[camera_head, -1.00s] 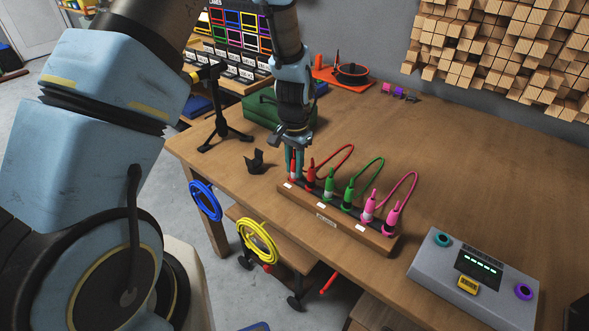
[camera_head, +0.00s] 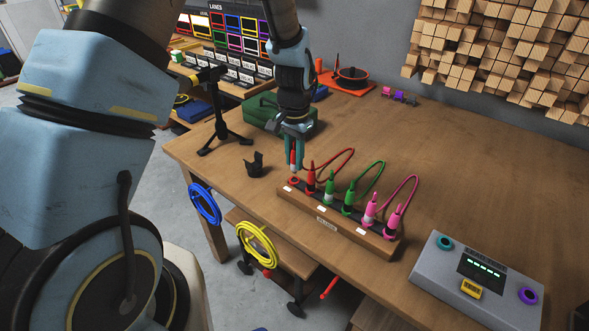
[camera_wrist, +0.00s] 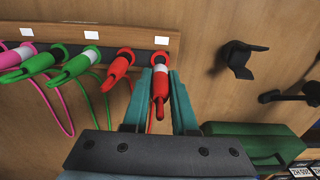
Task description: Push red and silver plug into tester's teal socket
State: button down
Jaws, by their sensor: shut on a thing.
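My gripper (camera_head: 293,160) is shut on the red and silver plug (camera_wrist: 160,88). In the head view the plug hangs upright just above the red-ringed hole (camera_head: 293,181) at the left end of the wooden rack (camera_head: 328,226). In the wrist view it sits between my two fingers, silver band towards the rack. The red and black plug (camera_head: 310,180) stands in the rack beside it, with a red cable (camera_head: 340,157) looping behind. The grey tester (camera_head: 440,276) is at the right front of the table. Its teal socket (camera_head: 445,243) is empty and faces up.
Green plugs (camera_head: 329,187) and pink plugs (camera_head: 370,212) stand in the rack between my gripper and the tester. The tester has a purple socket (camera_head: 528,296). A black holder (camera_head: 255,164) is left of the rack.

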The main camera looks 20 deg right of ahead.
aim_at(294, 150)
notch_tip(294, 150, up, 6)
jog(key=shift+r+b, duration=0.1)
jog(key=shift+b, duration=0.45)
